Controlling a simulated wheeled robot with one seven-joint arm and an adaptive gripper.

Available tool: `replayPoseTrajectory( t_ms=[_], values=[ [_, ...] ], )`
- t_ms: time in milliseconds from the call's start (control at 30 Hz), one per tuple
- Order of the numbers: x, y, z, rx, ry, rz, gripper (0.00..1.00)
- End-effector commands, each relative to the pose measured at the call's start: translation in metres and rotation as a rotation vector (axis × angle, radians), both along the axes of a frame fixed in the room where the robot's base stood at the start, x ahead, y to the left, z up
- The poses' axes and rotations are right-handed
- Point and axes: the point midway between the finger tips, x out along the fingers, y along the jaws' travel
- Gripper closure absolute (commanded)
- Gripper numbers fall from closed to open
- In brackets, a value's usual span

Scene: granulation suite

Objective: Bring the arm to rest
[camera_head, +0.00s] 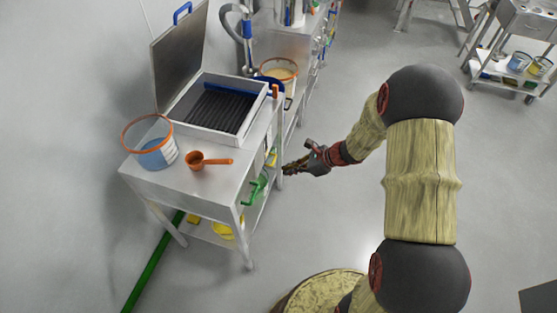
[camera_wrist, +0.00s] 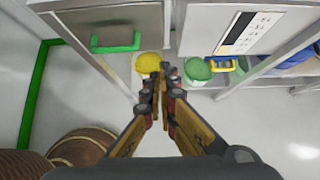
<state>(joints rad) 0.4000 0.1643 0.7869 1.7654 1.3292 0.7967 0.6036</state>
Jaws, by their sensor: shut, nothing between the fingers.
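My arm reaches out from the lower right of the head view, bent at a dark joint high on the right. My gripper (camera_head: 288,169) is at its end, just right of the steel bench (camera_head: 184,184). In the wrist view my gripper (camera_wrist: 160,75) has its fingertips together, shut and empty. It points toward the bench's lower part. The head view does not show clearly whether it touches the bench; a small gap seems to lie between them.
On the bench are a clear bucket (camera_head: 152,150), an orange scoop (camera_head: 207,161) and an open-lidded box with a dark grid (camera_head: 217,108). A green handle (camera_wrist: 116,40) and yellow item (camera_wrist: 147,64) are near my fingers. A second bench (camera_head: 301,50) stands behind.

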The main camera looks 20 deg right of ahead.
Motion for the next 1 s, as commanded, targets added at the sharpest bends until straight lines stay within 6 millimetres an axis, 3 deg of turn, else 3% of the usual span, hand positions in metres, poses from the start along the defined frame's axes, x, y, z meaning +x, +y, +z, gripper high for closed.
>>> replayPoseTrajectory(
  t_ms=[367,500,567,667,1000],
  values=[
    [-0.003,0.0,0.001,-0.02,-0.029,0.045,1.0],
    [-0.046,0.011,-0.011,-0.081,-0.049,0.264,1.0],
    [-0.066,0.014,-0.006,-0.117,-0.071,0.381,1.0],
    [-0.095,0.016,0.018,-0.196,-0.13,0.593,1.0],
    [-0.182,0.008,0.133,-0.577,-0.366,1.334,1.0]
  ],
)
